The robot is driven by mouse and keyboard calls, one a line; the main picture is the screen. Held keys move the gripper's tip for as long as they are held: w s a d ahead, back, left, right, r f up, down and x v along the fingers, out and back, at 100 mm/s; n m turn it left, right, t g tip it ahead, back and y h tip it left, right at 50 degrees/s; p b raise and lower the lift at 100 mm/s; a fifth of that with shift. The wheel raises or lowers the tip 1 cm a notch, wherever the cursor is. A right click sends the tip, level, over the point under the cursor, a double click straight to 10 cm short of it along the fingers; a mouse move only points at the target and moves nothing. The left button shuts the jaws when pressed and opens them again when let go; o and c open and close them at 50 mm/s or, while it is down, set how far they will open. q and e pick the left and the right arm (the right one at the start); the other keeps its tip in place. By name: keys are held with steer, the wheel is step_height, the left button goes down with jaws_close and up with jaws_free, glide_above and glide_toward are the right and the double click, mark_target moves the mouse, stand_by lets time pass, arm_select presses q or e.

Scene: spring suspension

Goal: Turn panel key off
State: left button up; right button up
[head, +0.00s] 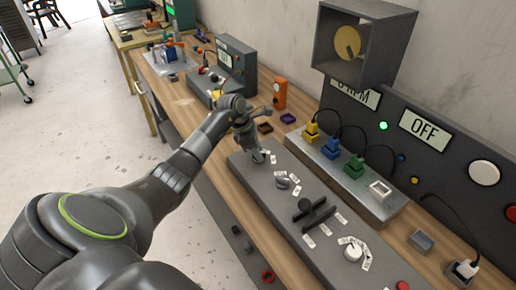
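The long grey control panel (262,200) lies on the wooden bench, with several controls along it. My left gripper (256,150) is at its far end, pointing down at the endmost control, around which small white labels sit. The gripper hides most of that control, so I cannot make out the key or how it is turned. I cannot tell whether the fingers are open or closed on it. A silver knob (283,182), a black cross-shaped lever (314,213) and a white dial (353,252) follow nearer to me. My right gripper is not in view.
A display reads OFF (425,130), and another (354,93) reads RPM, partly covered by a grey box (377,40) with a yellow disc. Yellow, blue and green plugs stand on a raised strip (352,180) right of the panel. An orange device (279,93) stands beyond my gripper.

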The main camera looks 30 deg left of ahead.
arm_select(q)
steer(key=shift+f, duration=0.15)
steer(key=shift+c, duration=0.3)
jaws_close()
